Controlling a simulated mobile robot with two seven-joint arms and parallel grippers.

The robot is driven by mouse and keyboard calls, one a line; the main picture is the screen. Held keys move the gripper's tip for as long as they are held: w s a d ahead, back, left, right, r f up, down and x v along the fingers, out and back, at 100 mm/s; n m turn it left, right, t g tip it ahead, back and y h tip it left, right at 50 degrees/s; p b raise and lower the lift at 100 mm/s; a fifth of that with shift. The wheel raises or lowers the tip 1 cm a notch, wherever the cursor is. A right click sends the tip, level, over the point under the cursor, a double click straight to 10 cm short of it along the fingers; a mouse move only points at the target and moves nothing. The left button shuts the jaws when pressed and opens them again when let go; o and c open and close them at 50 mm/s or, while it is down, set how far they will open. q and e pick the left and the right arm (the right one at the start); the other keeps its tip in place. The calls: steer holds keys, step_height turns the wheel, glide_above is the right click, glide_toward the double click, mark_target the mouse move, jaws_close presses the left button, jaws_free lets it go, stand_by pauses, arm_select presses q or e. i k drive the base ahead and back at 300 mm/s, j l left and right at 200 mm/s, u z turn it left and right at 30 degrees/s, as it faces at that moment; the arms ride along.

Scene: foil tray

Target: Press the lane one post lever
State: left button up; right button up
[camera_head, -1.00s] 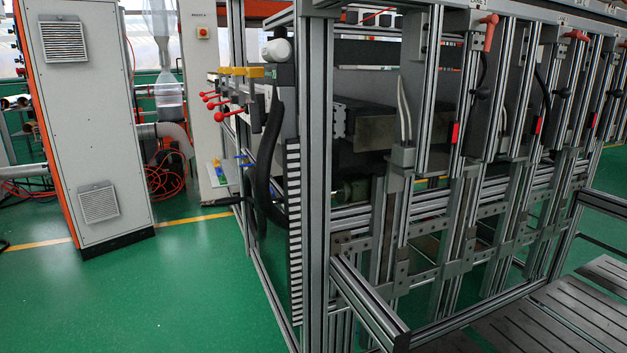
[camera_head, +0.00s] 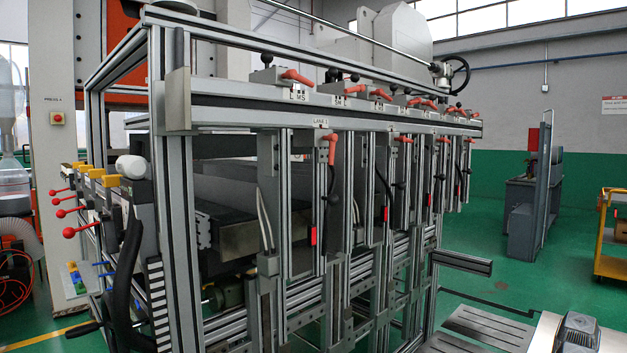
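The lane one post (camera_head: 322,205) is an upright aluminium profile under a small label reading LANE 1 (camera_head: 321,123), at the near end of the frame's front. A red lever (camera_head: 331,150) sits near its top, with its handle hanging down. A black knob (camera_head: 333,199) and a red block (camera_head: 313,236) are lower on the post. No gripper fingers show in the head view, so neither gripper can be placed relative to the lever.
Similar posts with red levers recede to the right. More red levers (camera_head: 297,77) line the top rail. A horizontal profile (camera_head: 462,262) juts out to the right. Slotted grey plates (camera_head: 489,326) lie low in front. A yellow cart (camera_head: 612,240) stands at far right; green floor is open before it.

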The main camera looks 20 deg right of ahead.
mark_target(332, 138)
steer(key=i+j, duration=0.25)
steer(key=i, duration=0.25)
steer(key=z, duration=2.45)
